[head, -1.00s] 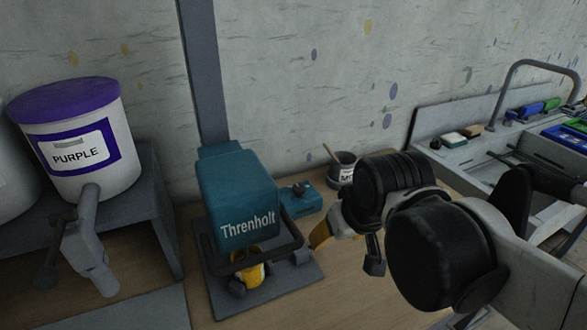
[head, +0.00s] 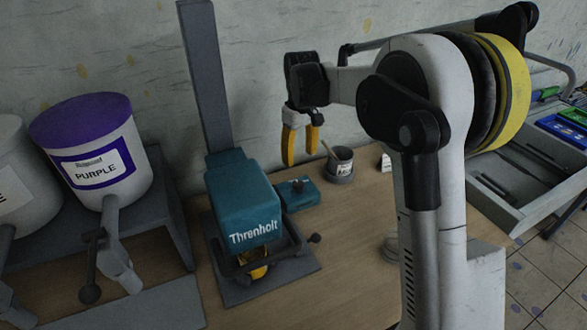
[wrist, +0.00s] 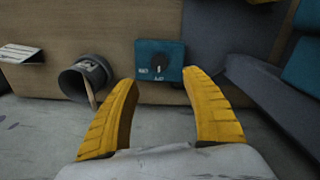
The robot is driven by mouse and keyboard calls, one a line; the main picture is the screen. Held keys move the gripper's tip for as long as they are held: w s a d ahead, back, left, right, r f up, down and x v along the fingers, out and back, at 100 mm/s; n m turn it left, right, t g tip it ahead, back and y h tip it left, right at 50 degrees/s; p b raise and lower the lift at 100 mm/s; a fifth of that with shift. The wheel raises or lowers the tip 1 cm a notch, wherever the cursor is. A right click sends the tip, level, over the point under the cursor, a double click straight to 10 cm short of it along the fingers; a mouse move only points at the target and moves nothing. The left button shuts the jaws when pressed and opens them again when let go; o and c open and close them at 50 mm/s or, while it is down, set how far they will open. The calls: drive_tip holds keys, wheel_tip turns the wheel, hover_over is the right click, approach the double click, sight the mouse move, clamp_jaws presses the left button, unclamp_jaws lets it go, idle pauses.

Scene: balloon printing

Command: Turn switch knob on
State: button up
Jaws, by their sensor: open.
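The switch box is a small teal block with a dark knob (head: 298,185) on top, on the wooden table beside the teal Threnholt machine (head: 243,200). In the wrist view the switch box (wrist: 173,61) shows its dark round knob (wrist: 159,67) with a pale pointer mark and small white labels. My gripper (head: 300,160) has yellow fingers pointing down, above and behind the switch box near the wall. It is open and empty. In the wrist view the knob lies beyond and between the fingertips (wrist: 165,85), apart from them.
A dark grey cup (head: 340,165) with a stick stands right of the switch box. Purple (head: 95,155) and other paint buckets stand on a grey stand at left. A grey post (head: 205,80) rises behind the machine. A grey tray (head: 530,180) is at right.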

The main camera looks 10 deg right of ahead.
sight(298, 183)
drive_tip(key=f+b, duration=0.1)
drive_tip(key=f, duration=0.3)
drive_tip(key=f+b, duration=0.1)
drive_tip(key=f, duration=0.2)
drive_tip(key=f+b, duration=0.1)
drive_tip(key=f, duration=0.3)
drive_tip(key=shift+w+f+b, duration=0.3)
drive_tip(key=shift+w+b, duration=0.05)
drive_tip(key=shift+w, duration=0.05)
drive_tip(key=c, duration=1.2)
